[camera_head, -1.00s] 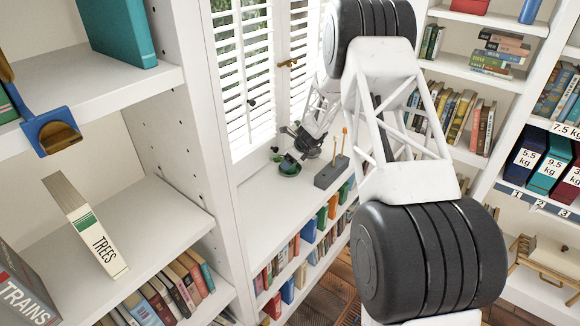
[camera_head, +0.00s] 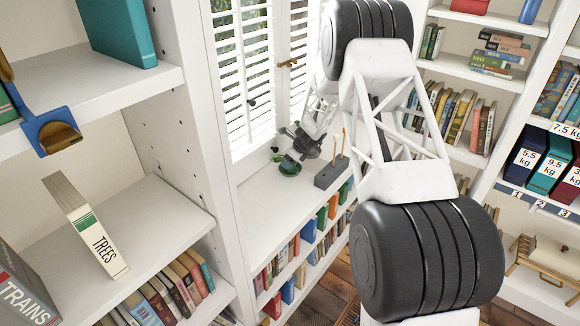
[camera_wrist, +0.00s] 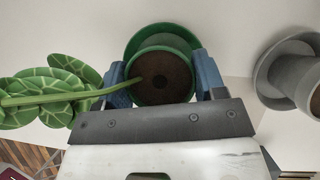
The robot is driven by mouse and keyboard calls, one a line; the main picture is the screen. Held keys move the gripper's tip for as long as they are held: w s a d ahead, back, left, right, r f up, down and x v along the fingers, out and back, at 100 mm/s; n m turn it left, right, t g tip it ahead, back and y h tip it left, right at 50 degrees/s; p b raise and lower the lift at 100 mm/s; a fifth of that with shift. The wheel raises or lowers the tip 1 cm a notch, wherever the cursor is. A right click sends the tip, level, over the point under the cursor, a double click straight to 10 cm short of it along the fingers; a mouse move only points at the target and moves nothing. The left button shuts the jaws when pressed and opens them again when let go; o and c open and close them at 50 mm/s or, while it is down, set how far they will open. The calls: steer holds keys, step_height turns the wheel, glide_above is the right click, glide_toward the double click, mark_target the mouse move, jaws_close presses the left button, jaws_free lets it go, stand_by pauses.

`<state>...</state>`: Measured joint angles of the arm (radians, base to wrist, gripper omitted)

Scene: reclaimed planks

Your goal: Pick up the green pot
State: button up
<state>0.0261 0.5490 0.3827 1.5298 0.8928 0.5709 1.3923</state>
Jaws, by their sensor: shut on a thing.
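The green pot (camera_wrist: 168,80), with brown soil inside, sits between the two blue fingers of my gripper (camera_wrist: 160,74) in the wrist view. The fingers are shut on it from both sides. A plant stem with large pale-veined leaves (camera_wrist: 60,92) reaches from the pot to the left. A green saucer (camera_wrist: 162,42) shows behind the pot's rim; I cannot tell whether the two touch. In the head view my gripper (camera_head: 297,156) is at the white ledge by the window, with green (camera_head: 290,168) showing under it; the fingers are too small to read there.
A grey pot (camera_wrist: 298,80) on a grey saucer stands right of my gripper in the wrist view. In the head view a dark grey block with upright sticks (camera_head: 331,172) is close on the right. The near ledge (camera_head: 262,212) is clear. Shuttered windows (camera_head: 245,80) stand behind.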

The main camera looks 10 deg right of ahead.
steer(key=c, duration=0.4)
steer(key=shift+o, duration=0.2)
steer(key=shift+r, duration=0.1)
steer(key=shift+r, duration=0.65)
step_height(320, 180, up, 2)
steer(key=shift+r, duration=0.15)
steer(key=s+r, duration=0.1)
steer(key=s, duration=1.5)
steer(key=shift+d+r, duration=0.15)
steer(key=shift+d, duration=0.3)
steer(key=shift+r, duration=0.2)
steer(key=shift+r, duration=1.3)
